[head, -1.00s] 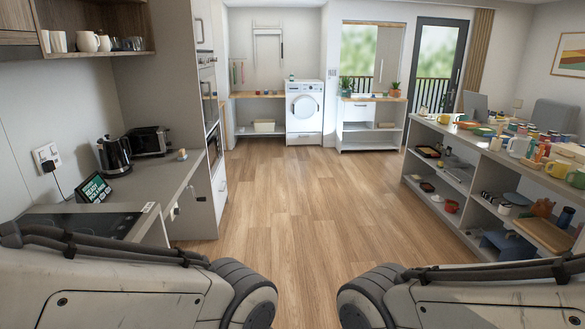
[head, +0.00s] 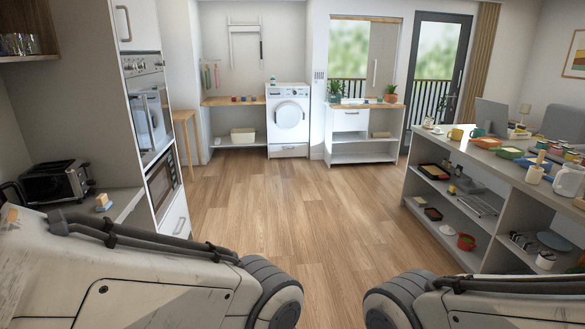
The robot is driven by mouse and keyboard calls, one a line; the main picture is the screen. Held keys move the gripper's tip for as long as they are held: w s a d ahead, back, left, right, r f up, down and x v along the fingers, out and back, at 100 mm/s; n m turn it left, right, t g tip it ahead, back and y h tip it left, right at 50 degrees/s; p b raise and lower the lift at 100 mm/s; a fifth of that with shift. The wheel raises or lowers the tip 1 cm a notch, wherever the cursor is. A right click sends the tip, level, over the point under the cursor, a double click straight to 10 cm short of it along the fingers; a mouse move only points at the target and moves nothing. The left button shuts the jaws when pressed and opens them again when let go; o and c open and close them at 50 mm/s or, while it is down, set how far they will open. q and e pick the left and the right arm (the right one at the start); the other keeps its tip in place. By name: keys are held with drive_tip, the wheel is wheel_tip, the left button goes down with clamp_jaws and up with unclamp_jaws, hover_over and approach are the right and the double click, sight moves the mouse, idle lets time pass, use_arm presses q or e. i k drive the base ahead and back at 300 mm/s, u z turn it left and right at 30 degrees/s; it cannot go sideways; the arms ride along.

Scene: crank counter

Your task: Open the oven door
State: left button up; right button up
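The oven (head: 148,112) is built into the tall cabinet on the left, with a control panel (head: 140,66) at its top. Its glass-fronted door shows at a steep angle, with a handle along it; it looks shut, though the angle makes this hard to judge. A second appliance with a dark window (head: 162,178) sits just below it. Both my arms reach in from the bottom corners of the head view, well short of the oven. Neither gripper shows in the picture.
A counter with a toaster (head: 56,183) is at left, before the tall cabinet (head: 92,95). A long shelf unit (head: 458,215) loaded with dishes stands at right. The wooden floor (head: 300,210) between is clear. A washing machine (head: 288,120) stands at the back.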

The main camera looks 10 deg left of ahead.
sight(156, 114)
drive_tip(key=u, duration=0.25)
drive_tip(key=i, duration=1.9)
drive_tip(key=u, duration=0.9)
drive_tip(key=i, duration=1.75)
drive_tip(key=u, duration=0.55)
